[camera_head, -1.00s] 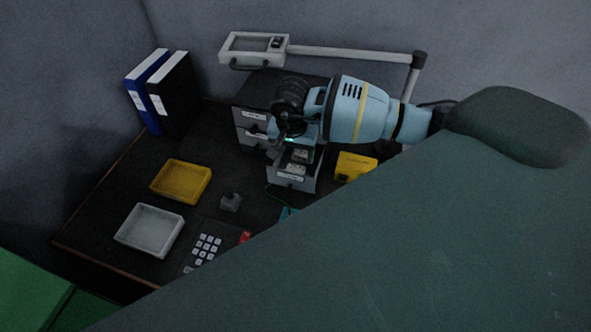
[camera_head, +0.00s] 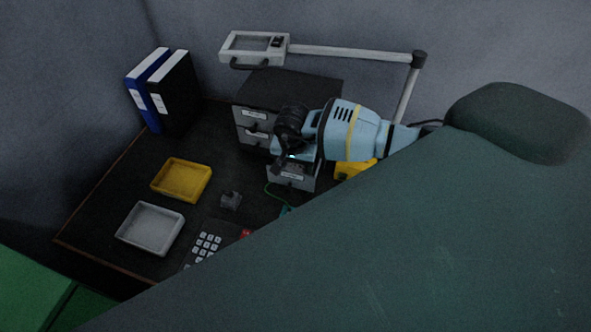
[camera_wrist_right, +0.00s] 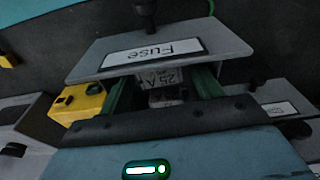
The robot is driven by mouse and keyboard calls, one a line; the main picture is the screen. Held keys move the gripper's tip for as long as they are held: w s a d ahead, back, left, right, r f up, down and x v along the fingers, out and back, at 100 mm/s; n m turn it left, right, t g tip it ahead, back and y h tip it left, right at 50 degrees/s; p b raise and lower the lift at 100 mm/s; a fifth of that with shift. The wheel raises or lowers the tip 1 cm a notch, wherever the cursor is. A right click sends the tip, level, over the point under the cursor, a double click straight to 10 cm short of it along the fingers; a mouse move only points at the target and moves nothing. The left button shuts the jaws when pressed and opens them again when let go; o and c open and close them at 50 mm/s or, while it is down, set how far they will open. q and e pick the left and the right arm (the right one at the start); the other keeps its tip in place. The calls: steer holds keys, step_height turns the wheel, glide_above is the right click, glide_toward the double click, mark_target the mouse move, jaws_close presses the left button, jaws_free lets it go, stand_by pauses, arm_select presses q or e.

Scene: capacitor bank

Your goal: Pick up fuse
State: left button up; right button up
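The fuse (camera_wrist_right: 158,78) is a grey block marked "25 A" in the right wrist view, inside an open drawer (camera_wrist_right: 215,44) labelled "Fuse". My right gripper (camera_wrist_right: 164,90) has its two green fingers on either side of the fuse, reaching down behind the drawer front. The fingers look apart, with a small gap beside the fuse. The fuse's lower part is hidden. In the head view, my right gripper (camera_head: 287,162) is over the open drawer (camera_head: 291,181) and covers its contents. My left gripper does not show.
The drawer cabinet (camera_head: 300,88) stands behind the gripper, under a lamp arm (camera_head: 350,53). A yellow box (camera_wrist_right: 78,103) is beside the drawer. A yellow tray (camera_head: 181,180), a white tray (camera_head: 150,229) and binders (camera_head: 172,92) are on the left. A large green shape hides the lower right.

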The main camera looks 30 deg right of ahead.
mark_target(295, 168)
steer(key=c, duration=1)
steer(key=shift+c, duration=0.2)
step_height(295, 168, up, 10)
